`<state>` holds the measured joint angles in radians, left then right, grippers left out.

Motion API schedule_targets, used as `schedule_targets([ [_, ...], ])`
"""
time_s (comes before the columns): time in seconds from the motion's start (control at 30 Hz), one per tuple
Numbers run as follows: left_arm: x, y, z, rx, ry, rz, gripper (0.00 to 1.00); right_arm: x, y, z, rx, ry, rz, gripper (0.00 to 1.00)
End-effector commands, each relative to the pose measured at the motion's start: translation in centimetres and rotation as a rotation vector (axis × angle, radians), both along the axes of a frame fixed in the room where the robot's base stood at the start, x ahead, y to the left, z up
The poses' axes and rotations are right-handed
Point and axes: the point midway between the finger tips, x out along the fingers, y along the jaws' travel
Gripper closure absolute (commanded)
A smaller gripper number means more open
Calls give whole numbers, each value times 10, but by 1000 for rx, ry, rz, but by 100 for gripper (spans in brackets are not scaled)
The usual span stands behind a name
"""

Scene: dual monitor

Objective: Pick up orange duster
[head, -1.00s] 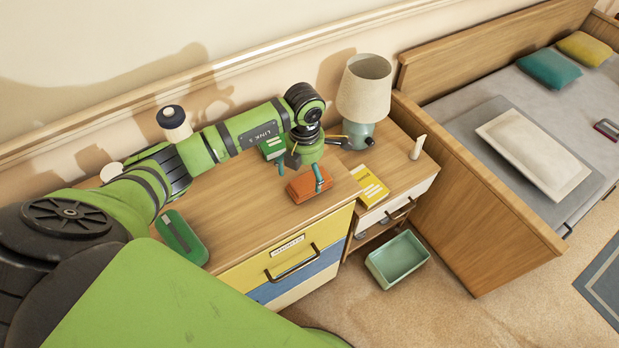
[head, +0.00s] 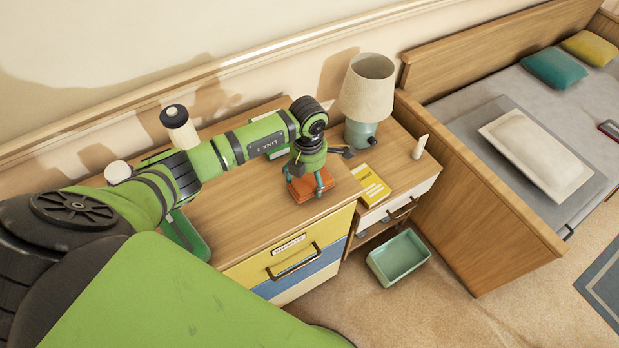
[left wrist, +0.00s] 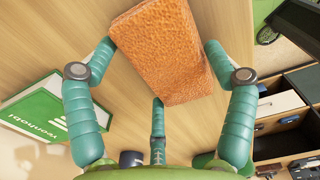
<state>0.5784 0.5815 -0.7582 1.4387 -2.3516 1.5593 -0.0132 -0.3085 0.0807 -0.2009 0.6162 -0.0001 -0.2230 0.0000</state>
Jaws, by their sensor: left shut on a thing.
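The orange duster (head: 303,193) is a rough, brick-shaped block at the front right part of the wooden dresser top (head: 235,215). My left gripper (head: 304,180) is over it from above, its teal fingers on either side. In the left wrist view the duster (left wrist: 165,55) lies between the two outer fingers, and my left gripper (left wrist: 160,47) is shut on it. A third finger is in the lower middle. I cannot tell whether the duster is clear of the dresser top. My right gripper is not in view.
A lamp (head: 367,95), a yellow book (head: 370,186) and a white upright item (head: 420,147) stand on the nightstand to the right. A green case (head: 183,233) lies at left. A green box (left wrist: 38,108) is beside the gripper. A bin (head: 398,258) stands on the floor.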

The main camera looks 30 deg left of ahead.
Motion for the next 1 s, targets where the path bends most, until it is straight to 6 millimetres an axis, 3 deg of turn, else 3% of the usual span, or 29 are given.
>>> schedule_targets([
  [0.17,1,1,11,1,-3,0,48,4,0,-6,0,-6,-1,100],
  [0.33,2,1,40,2,-8,-3,48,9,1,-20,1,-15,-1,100],
  [0.7,16,-79,84,-1,-5,-4,48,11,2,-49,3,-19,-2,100],
  [1.0,22,-110,106,0,-2,0,48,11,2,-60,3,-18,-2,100],
])
